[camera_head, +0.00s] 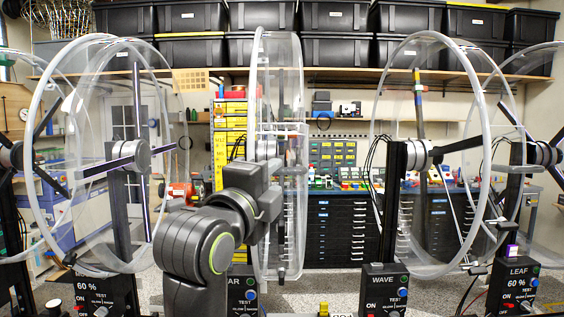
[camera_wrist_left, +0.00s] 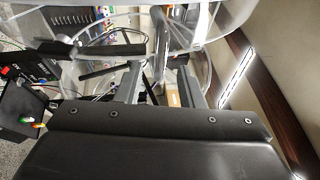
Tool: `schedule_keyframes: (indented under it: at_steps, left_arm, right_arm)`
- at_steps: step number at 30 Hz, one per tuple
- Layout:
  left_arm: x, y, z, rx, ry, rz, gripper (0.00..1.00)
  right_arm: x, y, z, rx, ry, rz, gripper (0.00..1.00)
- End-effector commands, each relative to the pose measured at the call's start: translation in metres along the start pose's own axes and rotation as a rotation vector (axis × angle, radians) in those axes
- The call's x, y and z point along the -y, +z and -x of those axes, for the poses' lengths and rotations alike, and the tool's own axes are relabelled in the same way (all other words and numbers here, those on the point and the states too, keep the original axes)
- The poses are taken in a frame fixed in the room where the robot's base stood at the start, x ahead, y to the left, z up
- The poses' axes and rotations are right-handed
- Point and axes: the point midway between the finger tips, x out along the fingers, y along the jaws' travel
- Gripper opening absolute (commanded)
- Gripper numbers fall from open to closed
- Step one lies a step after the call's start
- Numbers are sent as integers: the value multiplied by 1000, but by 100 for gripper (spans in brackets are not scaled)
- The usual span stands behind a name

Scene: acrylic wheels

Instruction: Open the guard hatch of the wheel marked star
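The wheel (camera_head: 291,80) in the middle is a clear acrylic drum seen nearly edge-on. The control box (camera_head: 243,296) below it shows the letters "AR", the rest being hidden by my left arm, so it appears to be the star one. A clear ledge crosses the drum at mid height; I cannot tell which part is the guard hatch or whether it is open. My left gripper reaches up in front of the drum's left side, its fingers hidden in the head view. My right gripper is not in view.
Wheels marked wave (camera_head: 486,130) and leaf stand to the right, and another large clear wheel (camera_head: 38,110) stands to the left. Their control boxes, such as the wave box (camera_head: 385,290), line the front. Drawer cabinets (camera_head: 340,232) and shelved black bins stand behind.

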Motion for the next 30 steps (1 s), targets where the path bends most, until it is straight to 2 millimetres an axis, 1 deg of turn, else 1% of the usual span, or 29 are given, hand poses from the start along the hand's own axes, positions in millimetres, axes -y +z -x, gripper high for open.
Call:
schedule_keyframes:
  at_steps: [1,3,9,14,22,30]
  left_arm:
    - [3,0,-10,0,4,0,35]
    - [2,0,-21,0,4,0,35]
    - [1,0,-42,0,2,0,35]
    - [0,0,-48,0,1,0,35]
    - [0,0,-49,0,0,0,35]
    - [0,0,-49,0,0,0,0]
  right_arm:
    - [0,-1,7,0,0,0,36]
    - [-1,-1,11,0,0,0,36]
    - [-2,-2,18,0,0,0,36]
    - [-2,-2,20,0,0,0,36]
    - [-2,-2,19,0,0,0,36]
    - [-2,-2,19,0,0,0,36]
